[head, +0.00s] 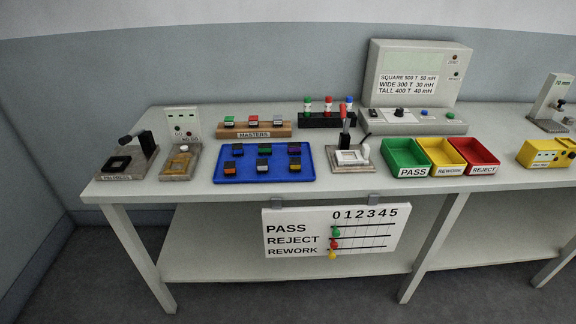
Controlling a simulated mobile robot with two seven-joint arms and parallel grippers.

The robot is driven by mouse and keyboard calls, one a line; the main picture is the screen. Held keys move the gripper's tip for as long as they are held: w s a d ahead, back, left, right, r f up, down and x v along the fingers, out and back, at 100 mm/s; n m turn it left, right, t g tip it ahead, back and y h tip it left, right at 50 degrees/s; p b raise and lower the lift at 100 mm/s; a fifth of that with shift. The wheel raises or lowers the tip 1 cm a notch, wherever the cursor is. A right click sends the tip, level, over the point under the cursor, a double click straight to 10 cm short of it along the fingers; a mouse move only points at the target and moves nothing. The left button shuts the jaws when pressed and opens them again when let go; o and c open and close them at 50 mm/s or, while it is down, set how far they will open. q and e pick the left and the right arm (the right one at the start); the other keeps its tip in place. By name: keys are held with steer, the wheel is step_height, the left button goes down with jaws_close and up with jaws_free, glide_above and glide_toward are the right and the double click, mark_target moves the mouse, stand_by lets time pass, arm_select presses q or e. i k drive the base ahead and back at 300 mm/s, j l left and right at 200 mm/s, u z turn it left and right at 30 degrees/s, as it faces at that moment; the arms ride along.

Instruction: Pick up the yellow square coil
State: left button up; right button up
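A blue tray (220,177) on the bench holds several small dark coils in two rows. The front row has an orange-looking coil (231,168), a middle coil (264,165) and a yellow-orange coil (295,166). They are too small to tell surely which one is the yellow square coil. Neither of my grippers is in view.
Behind the tray are a wooden MASTERS rack (282,131) and a black holder (327,119). A lever fixture (352,157) stands right of the tray, then PASS (408,172), REWORK (449,170) and REJECT (483,169) bins. Two fixtures stand left. A tester (418,75) stands behind.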

mark_target(294, 164)
steer(key=i+l, duration=0.15)
steer(key=l, duration=0.2)
steer(key=i+l, duration=0.1)
steer(key=l, duration=0.25)
steer(key=i+l, duration=0.15)
steer(key=l, duration=0.25)
steer(key=l+u, duration=0.15)
steer(key=u, duration=0.35)
steer(key=i+l+u, duration=0.1)
steer(key=u, duration=0.4)
steer(key=k+l, duration=0.05)
